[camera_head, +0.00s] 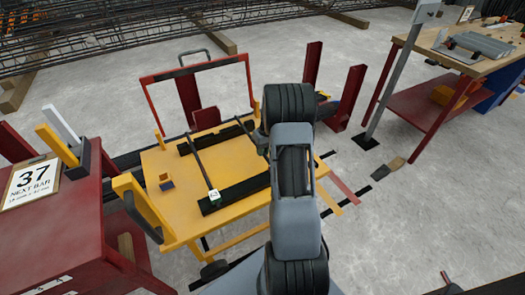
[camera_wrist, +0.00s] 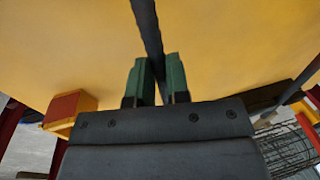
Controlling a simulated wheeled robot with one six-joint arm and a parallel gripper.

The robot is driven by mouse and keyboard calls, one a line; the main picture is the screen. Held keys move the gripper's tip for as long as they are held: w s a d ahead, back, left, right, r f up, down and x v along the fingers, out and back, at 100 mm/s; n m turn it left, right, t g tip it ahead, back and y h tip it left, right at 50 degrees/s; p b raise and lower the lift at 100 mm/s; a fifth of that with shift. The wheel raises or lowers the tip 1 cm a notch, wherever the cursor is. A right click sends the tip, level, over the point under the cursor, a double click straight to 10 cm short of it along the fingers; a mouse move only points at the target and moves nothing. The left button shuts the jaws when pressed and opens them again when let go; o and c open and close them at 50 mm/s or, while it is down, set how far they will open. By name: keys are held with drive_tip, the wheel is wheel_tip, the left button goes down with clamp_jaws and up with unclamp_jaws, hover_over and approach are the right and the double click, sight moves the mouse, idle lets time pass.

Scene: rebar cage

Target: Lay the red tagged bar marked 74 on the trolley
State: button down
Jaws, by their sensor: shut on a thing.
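My gripper (camera_wrist: 158,80) shows in the wrist view with its two green fingers closed on a dark bar (camera_wrist: 149,30). No tag or number shows on the held bar. In the head view my arm hides the gripper and most of what it holds. The yellow trolley (camera_head: 236,162) stands at the middle of the head view, with two black bearers (camera_head: 243,190) on its top. A dark bar (camera_head: 200,165) with a pale tag (camera_head: 214,196) lies across the bearers, left of my arm. The yellow surface behind the held bar shows in the wrist view.
A small orange and blue block (camera_head: 166,182) sits on the trolley's left side. A red table (camera_head: 50,235) at left carries a sign (camera_head: 33,180) reading 37 NEXT BAR. Red posts (camera_head: 346,98) stand behind the trolley. A workbench (camera_head: 470,55) is at right.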

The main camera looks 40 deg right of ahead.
drive_tip(key=c, duration=1.5)
unclamp_jaws()
drive_tip(key=shift+f, duration=0.1)
drive_tip(key=o, duration=0.4)
